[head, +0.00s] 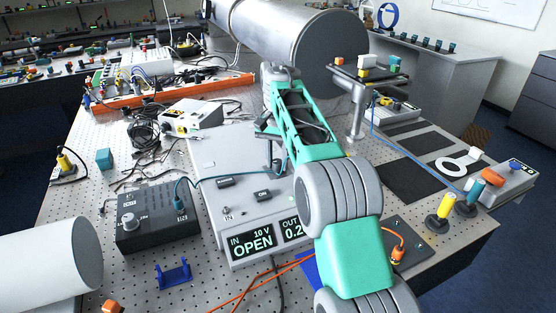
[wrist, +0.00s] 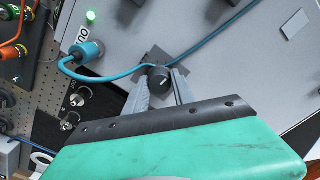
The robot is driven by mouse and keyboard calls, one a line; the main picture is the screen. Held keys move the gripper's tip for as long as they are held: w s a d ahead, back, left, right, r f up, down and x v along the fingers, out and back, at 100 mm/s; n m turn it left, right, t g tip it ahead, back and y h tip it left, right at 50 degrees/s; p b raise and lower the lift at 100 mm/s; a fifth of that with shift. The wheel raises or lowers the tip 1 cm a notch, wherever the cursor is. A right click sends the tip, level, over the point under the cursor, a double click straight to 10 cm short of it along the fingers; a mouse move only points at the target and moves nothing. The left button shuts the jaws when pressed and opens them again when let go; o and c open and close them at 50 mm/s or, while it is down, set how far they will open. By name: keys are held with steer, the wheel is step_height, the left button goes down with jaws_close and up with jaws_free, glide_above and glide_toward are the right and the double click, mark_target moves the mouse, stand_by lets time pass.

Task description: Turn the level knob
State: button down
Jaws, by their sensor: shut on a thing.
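A small black knob (wrist: 158,78) stands on a dark square plate on a light grey instrument panel in the wrist view. My gripper (wrist: 165,88) is shut on this knob, with a grey finger on either side. A teal cable passes close by the knob and fingertips. A pale knob (head: 129,220) sits on a black box to the left. I cannot read which knob is labelled level.
The instrument's display (head: 252,245) reads OPEN and 10 V; its right part is hidden by my arm. A teal plug (wrist: 85,50) sits near a lit green lamp (wrist: 91,17). A large metal cylinder (head: 290,35) lies behind. Orange cables run along the front.

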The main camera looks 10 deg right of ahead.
mark_target(277, 161)
steer(key=n+p, duration=0.1)
steer(key=n, duration=0.1)
steer(key=n+p, duration=0.1)
steer(key=n, duration=0.2)
steer(key=shift+r+n+p, duration=0.2)
steer(key=shift+n+p, duration=0.1)
steer(key=shift+p, duration=0.1)
steer(key=shift+f+n+p, duration=0.15)
steer(key=shift+n+p, duration=1)
steer(key=shift+n, duration=0.55)
steer(key=c, duration=1.1)
jaws_free()
steer(key=shift+o, duration=0.2)
step_height(277, 161, up, 7)
steer(key=shift+r, duration=0.35)
